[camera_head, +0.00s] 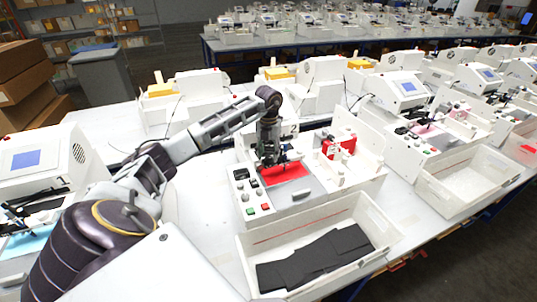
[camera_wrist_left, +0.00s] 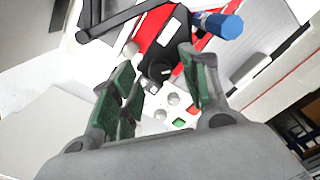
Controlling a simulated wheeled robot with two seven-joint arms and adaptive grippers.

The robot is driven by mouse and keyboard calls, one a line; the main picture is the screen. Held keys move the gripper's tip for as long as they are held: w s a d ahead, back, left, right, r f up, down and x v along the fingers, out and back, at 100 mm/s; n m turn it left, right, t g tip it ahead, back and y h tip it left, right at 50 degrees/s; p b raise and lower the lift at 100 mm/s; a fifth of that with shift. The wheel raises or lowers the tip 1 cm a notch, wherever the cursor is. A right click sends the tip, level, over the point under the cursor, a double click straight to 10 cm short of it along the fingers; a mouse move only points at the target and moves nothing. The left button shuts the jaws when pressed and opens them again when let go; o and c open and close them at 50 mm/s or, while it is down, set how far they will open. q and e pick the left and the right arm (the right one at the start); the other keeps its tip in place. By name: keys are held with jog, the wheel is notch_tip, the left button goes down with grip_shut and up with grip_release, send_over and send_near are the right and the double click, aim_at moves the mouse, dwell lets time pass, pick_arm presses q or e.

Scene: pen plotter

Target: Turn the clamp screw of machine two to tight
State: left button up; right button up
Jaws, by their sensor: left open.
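A white pen plotter (camera_head: 322,172) with a red sheet (camera_head: 285,174) on its bed stands in the middle of the head view. My left gripper (camera_head: 270,160) is over this sheet and hides the pen carriage. In the left wrist view my left gripper (camera_wrist_left: 160,85) is open, with green pads on its fingers. A black round knob (camera_wrist_left: 158,69), which looks like the clamp screw, lies between and just beyond the fingertips. I cannot tell whether they touch it. A blue-capped pen (camera_wrist_left: 222,25) sticks out beside it. My right gripper is not in view.
A white tray (camera_head: 367,227) holding black pieces (camera_head: 310,262) stands in front of the plotter. A control panel with buttons (camera_head: 251,210) is at the plotter's left. More plotters stand at left (camera_head: 45,165) and right (camera_head: 440,125). The white tabletop (camera_head: 205,205) is clear left of the plotter.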

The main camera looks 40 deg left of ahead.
pick_arm(q)
jog(key=shift+f, duration=0.6)
grip_shut()
